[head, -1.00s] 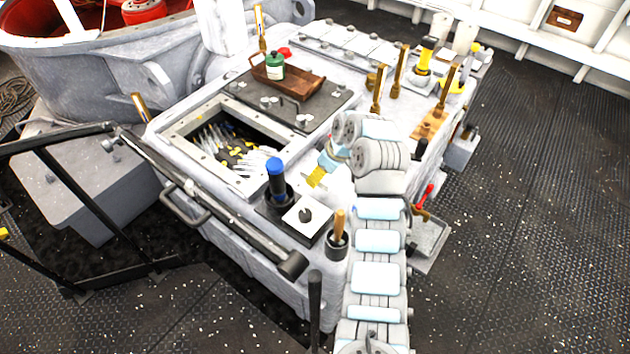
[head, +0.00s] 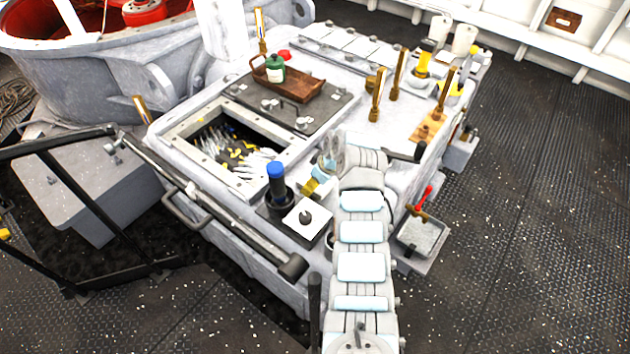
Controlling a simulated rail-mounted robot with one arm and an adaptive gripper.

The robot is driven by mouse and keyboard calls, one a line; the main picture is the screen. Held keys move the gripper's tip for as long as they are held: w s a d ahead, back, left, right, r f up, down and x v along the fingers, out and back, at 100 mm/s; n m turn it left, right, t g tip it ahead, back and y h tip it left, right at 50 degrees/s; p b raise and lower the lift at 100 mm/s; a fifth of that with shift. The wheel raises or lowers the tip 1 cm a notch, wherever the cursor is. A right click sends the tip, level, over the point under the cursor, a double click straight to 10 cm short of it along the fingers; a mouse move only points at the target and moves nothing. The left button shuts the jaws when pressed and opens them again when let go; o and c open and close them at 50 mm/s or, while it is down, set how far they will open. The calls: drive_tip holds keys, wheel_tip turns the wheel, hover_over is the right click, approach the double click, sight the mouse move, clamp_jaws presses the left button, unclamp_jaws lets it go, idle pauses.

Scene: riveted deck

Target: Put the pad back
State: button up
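My gripper (head: 314,186) is over the near part of the grey machine top, between the open hatch and my forearm. Its end shows as a small yellow and light-blue shape, partly behind my own wrist. I cannot tell whether the yellow part is a finger or something held. A white square pad-like plate (head: 296,222) with a dark knob lies flat just below and left of the gripper. It sits by a dark holder with a blue-topped black cylinder (head: 276,178). I cannot tell for certain whether this plate is the task's pad. The gripper looks apart from it.
The open hatch (head: 180,132) holds several pale and yellow-black items. A brown tray (head: 300,92) with a green bottle stands behind it. Upright brass posts (head: 398,75) rise at the back right. A grey tray (head: 430,238) hangs at the right side. A long bar (head: 230,215) crosses the near-left edge.

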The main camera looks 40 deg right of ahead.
drive_tip(key=shift+f, duration=0.15)
drive_tip(key=o, duration=0.9)
drive_tip(key=shift+d+r, duration=0.1)
drive_tip(key=shift+r, duration=0.25)
drive_tip(key=b+v, duration=0.2)
drive_tip(key=v, duration=0.9)
drive_tip(key=shift+s+r, duration=0.25)
drive_tip(key=shift+r, duration=0.05)
